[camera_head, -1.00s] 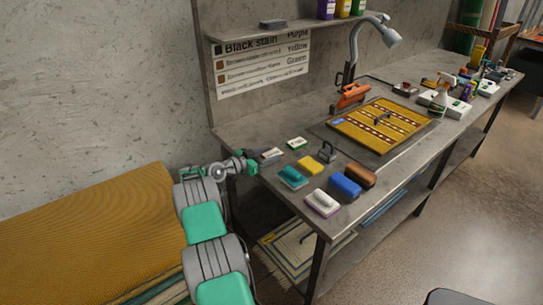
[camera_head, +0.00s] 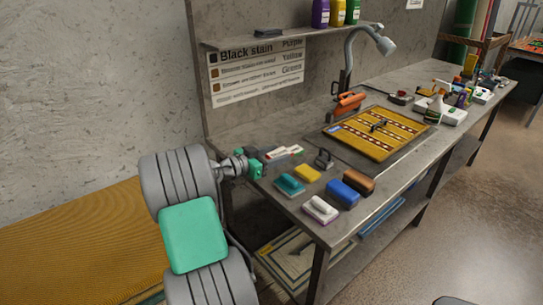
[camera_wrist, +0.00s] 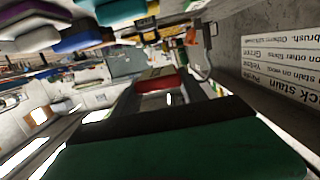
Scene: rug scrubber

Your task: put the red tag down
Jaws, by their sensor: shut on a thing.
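My gripper (camera_head: 285,153) is over the near left part of the grey workbench (camera_head: 290,197), beside the wall. In the wrist view my gripper (camera_wrist: 157,82) is shut on the red tag (camera_wrist: 155,84), a small red piece between the dark fingers. Only part of the tag shows, and in the head view it is too small to make out surely. Whether it touches the bench, I cannot tell.
Near the gripper lie a teal brush (camera_head: 289,185), a yellow sponge (camera_head: 307,173), a white-topped brush (camera_head: 321,209), a blue block (camera_head: 343,192) and a brown block (camera_head: 359,181). A patterned rug (camera_head: 380,131) lies beyond. A shelf (camera_head: 290,36) hangs above.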

